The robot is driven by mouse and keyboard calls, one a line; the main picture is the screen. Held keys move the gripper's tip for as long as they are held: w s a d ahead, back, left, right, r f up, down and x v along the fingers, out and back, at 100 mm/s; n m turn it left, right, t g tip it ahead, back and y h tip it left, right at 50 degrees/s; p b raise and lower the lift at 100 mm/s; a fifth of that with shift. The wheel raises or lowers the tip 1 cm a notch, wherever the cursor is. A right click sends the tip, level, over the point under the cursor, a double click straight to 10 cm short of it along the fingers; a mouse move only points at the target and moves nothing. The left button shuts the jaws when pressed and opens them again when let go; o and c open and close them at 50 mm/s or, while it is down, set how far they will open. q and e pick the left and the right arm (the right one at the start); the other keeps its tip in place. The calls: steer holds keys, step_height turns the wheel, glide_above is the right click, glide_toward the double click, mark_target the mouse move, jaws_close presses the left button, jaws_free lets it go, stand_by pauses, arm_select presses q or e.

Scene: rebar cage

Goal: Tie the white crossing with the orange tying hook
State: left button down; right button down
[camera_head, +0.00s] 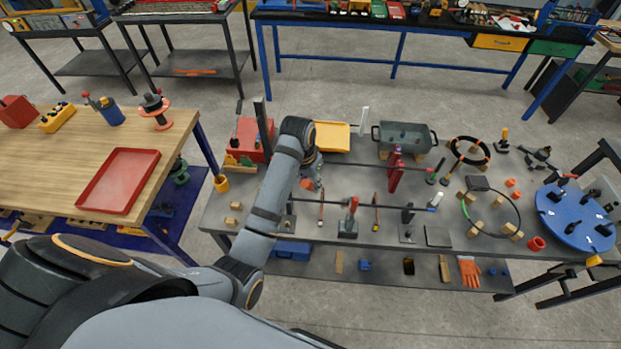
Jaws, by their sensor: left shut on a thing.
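My left arm reaches from the lower left over the grey workbench (265,215). My left gripper (311,176) is over the bench's left part, mostly behind the arm's last links. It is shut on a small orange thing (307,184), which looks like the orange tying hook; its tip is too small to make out. Dark rebars (365,166) run left to right above the bench, just right of the gripper. A white piece (437,199) is at the right end of the nearer bar. Which crossing is white I cannot tell. My right gripper is out of view.
A red stand (395,171), a red clamp (349,217) and orange-handled tools (376,212) stand or lie near the bars. A grey bin (405,137) and yellow tray (332,136) are behind. A blue round plate (577,216) is right. A wooden table (75,160) stands left.

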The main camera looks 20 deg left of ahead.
arm_select(q)
step_height(320, 180, down, 3)
steer(key=shift+f, duration=0.6)
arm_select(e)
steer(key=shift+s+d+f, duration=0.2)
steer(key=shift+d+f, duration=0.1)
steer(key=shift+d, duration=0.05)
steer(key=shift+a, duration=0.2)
